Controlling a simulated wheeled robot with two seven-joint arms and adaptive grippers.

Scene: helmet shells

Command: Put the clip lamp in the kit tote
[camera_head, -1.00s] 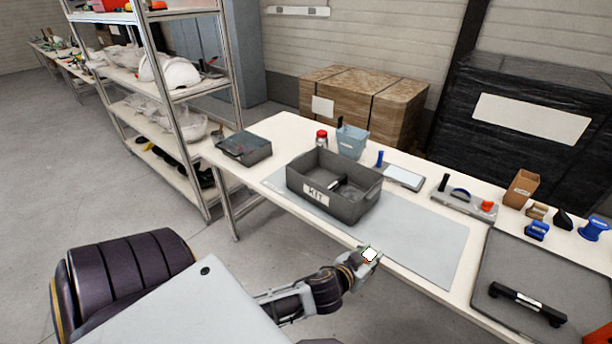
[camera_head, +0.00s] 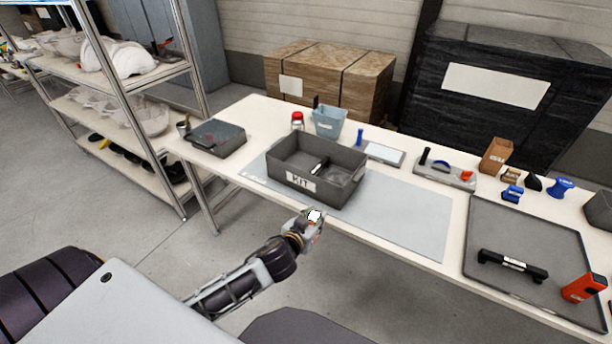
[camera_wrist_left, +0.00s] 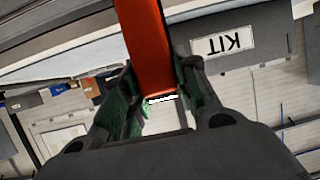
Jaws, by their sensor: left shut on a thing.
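My left gripper (camera_head: 312,222) is shut on an orange piece with a bright white face, which I take to be the clip lamp (camera_head: 314,215). In the left wrist view its orange body (camera_wrist_left: 146,45) sticks out from between the green-lined fingers (camera_wrist_left: 152,100). The grey kit tote (camera_head: 345,193), labelled KIT, stands on the table just beyond the gripper; its label side also shows in the left wrist view (camera_wrist_left: 258,38). The held lamp is outside the tote, in front of its near wall. A dark item with a white patch (camera_head: 320,166) lies inside the tote. My right gripper is not in view.
A grey tray (camera_head: 540,240) at right holds a black bar (camera_head: 512,264) and an orange box-like item (camera_head: 583,288). A grey case (camera_head: 216,138), a blue bin (camera_head: 329,121) and a red-capped jar (camera_head: 297,120) stand around the tote. The mat (camera_head: 410,215) right of the tote is clear.

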